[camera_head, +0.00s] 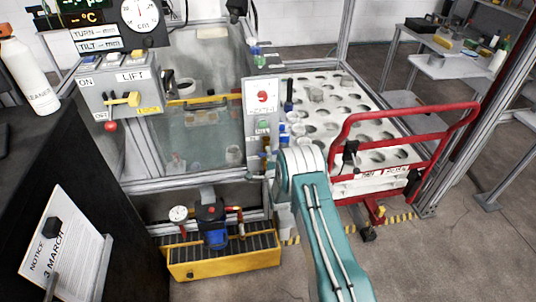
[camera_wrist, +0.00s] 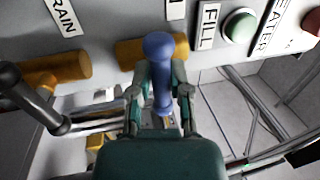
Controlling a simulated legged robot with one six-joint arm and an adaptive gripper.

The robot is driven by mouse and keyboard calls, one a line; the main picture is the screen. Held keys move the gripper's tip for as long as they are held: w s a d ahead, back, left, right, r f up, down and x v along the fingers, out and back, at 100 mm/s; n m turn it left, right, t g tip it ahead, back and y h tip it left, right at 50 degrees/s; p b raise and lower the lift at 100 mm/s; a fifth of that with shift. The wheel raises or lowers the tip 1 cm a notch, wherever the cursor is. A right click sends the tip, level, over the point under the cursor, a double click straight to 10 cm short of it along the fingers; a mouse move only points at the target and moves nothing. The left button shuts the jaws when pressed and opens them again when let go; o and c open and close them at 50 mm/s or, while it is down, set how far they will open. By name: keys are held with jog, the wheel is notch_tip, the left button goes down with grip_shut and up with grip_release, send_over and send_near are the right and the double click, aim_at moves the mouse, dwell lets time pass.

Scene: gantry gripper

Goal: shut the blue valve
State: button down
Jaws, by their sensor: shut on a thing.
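The blue valve handle (camera_wrist: 158,72) shows in the wrist view, a rounded blue lever in front of a brass pipe fitting (camera_wrist: 140,50) on the grey panel. My gripper (camera_wrist: 160,92) has its two fingers on either side of the handle and is shut on it. The handle's knob stands out beyond the fingertips. In the camera on my body, my teal arm reaches to the panel's lower part, and my gripper and the handle are largely hidden there.
A dark-handled lever (camera_wrist: 32,98) stands left of my gripper near another brass fitting (camera_wrist: 58,74). A green button (camera_wrist: 239,26) sits beside the FILL label. A red tubular frame (camera_head: 400,125) stands right of my arm, and a yellow tray (camera_head: 222,262) lies below left.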

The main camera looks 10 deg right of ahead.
jog(key=shift+d+f, duration=0.1)
jog(key=shift+f, duration=0.1)
jog(key=c, duration=0.6)
grip_release()
jog(key=shift+r, duration=0.1)
jog(key=s, duration=0.4)
jog(key=s+f, duration=0.1)
jog(key=s, duration=0.2)
jog(key=s+f, duration=0.1)
jog(key=s, duration=0.3)
jog(key=shift+s+f, duration=0.25)
jog(key=shift+s, duration=0.1)
